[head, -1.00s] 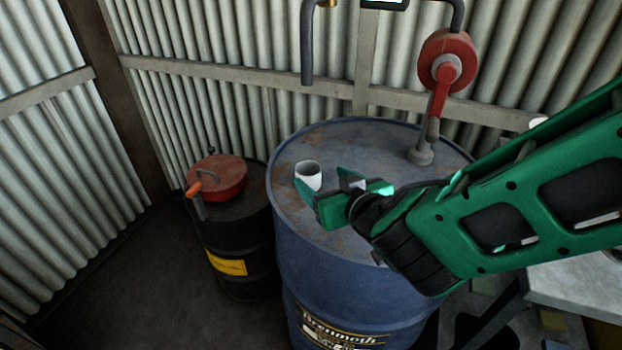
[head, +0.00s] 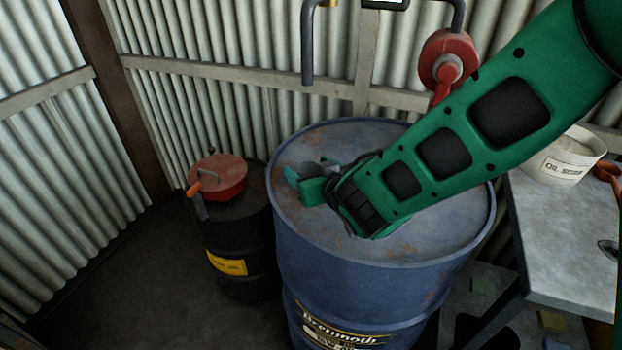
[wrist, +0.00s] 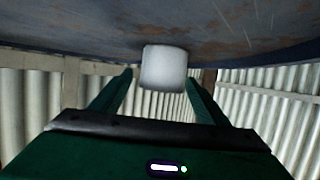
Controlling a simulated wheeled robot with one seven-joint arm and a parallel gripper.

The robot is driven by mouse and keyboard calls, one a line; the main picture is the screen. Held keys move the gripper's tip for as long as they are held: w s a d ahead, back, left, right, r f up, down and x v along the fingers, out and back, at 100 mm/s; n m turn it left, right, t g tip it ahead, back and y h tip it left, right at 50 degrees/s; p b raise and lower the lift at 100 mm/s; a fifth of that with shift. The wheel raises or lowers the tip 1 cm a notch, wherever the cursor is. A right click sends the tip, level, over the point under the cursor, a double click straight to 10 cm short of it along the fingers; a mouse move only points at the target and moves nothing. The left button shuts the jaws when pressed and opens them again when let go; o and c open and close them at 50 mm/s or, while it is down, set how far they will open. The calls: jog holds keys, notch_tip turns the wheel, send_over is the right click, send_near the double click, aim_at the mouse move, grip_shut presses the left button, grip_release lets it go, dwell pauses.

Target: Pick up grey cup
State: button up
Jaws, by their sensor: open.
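The light grey cup (wrist: 164,68) shows in the wrist view between the two fingers of my gripper (wrist: 160,80), against the drum top, which is at the upper edge of that upside-down view. A gap shows on each side of the cup, so the fingers do not appear to press on it. In the head view my gripper (head: 305,174) is low over the left part of the blue drum's top (head: 420,243), open. There the cup is mostly or wholly hidden by my gripper.
A red hand pump (head: 447,62) stands at the drum's back, partly behind my arm. A grey bench (head: 560,235) with a white bucket (head: 565,158) is at the right.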

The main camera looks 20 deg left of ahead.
jog(key=c, duration=1.1)
jog(key=shift+c, duration=0.2)
jog(key=shift+r, duration=0.15)
